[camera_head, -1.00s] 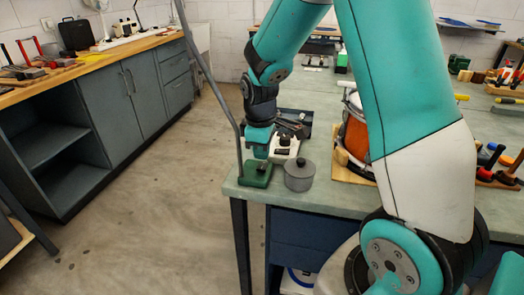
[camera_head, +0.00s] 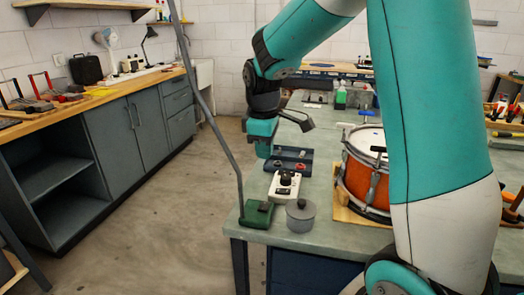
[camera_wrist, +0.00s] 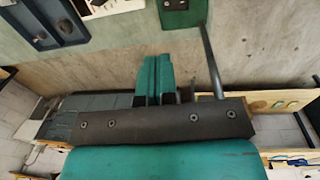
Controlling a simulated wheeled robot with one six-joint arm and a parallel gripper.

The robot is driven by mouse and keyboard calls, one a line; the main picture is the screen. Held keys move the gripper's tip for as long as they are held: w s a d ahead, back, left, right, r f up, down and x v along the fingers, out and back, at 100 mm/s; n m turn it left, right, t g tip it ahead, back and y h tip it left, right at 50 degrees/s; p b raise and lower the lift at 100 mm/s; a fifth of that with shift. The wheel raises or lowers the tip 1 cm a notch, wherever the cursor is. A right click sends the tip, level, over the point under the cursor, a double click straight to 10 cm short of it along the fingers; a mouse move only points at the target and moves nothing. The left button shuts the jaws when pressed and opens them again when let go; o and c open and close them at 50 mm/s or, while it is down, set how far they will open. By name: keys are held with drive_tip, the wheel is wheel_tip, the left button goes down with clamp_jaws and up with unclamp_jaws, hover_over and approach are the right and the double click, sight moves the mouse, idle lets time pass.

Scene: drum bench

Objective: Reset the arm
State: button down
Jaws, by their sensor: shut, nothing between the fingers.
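My gripper (camera_head: 264,153) hangs from my teal and white arm at the left side of the drum bench (camera_head: 335,236). In the wrist view its teal fingers (camera_wrist: 157,64) are together with nothing between them. In the head view it appears above and behind a white device with a black knob (camera_head: 285,185), apart from it. A dark tray (camera_head: 292,154) lies beyond. A green block with a lamp post (camera_head: 257,214) and a grey lidded pot (camera_head: 300,216) stand at the bench's near left corner.
An orange drum (camera_head: 366,180) stands on a wooden board, partly hidden by my arm. A wooden-topped cabinet (camera_head: 110,130) lines the left wall. The floor (camera_head: 150,235) between cabinet and bench is clear.

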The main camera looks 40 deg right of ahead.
drive_tip(key=s+a+r+y+p, duration=0.1)
drive_tip(key=s+a+r+y, duration=0.1)
drive_tip(key=s+a, duration=0.9)
drive_tip(key=s+a+r+y+p, duration=0.1)
drive_tip(key=s+a+r+y, duration=0.2)
drive_tip(key=s+a, duration=0.8)
drive_tip(key=shift+s+r+m+g, duration=0.25)
drive_tip(key=shift+r+m+g, duration=0.05)
drive_tip(key=shift+r, duration=0.15)
